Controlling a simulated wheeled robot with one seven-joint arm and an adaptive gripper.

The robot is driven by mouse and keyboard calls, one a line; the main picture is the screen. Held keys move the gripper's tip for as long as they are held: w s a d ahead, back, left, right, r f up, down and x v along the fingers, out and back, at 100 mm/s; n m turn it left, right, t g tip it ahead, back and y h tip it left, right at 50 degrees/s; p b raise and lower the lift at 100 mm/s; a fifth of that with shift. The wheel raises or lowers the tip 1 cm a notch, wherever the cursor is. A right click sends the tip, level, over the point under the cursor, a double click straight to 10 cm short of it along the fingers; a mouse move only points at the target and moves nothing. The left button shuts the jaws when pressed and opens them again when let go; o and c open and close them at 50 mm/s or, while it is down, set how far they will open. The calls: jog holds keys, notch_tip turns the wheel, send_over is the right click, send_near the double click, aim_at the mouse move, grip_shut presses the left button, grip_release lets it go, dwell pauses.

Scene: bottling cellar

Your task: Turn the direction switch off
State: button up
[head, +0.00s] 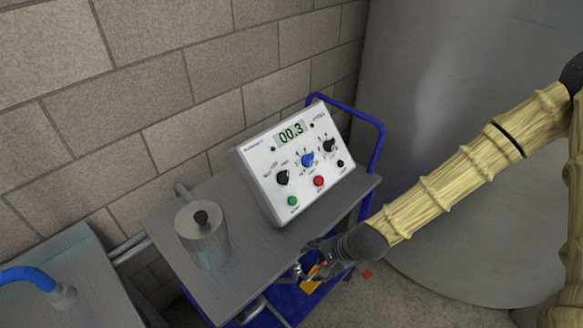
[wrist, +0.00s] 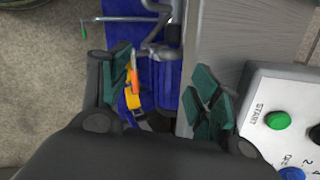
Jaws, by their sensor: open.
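The grey control box (head: 262,193) stands tilted on a cart, its display reading 00.3. It carries a black knob on the left (head: 282,178), a blue knob (head: 307,160) and another black knob (head: 329,146). Their labels are too small to read, so I cannot tell which is the direction switch. My gripper (head: 312,268) is open and empty, low in front of the cart's edge and apart from the box. In the wrist view its fingers (wrist: 165,85) are spread, with the box (wrist: 268,84) to their right. The green START button (wrist: 278,120) shows there.
The grey cart top (head: 228,277) also holds a lidded metal canister (head: 207,241). Below is a blue lower shelf with a yellow-orange object (head: 311,284). A blue cart handle (head: 376,147) rises behind. A block wall and a large metal tank (head: 450,130) bound the space.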

jog(key=w+a+r+m+t+y, duration=0.2)
jog(key=w+r+m, duration=0.1)
jog(key=w+r, duration=0.65)
jog(key=m+t+y, duration=0.1)
jog(key=m, duration=0.2)
send_near(288, 177)
jog(key=shift+p+x, duration=0.8)
jog(key=shift+x, duration=3.8)
jog(key=shift+c, duration=0.3)
jog(key=c, duration=1)
jog(key=shift+d, duration=0.1)
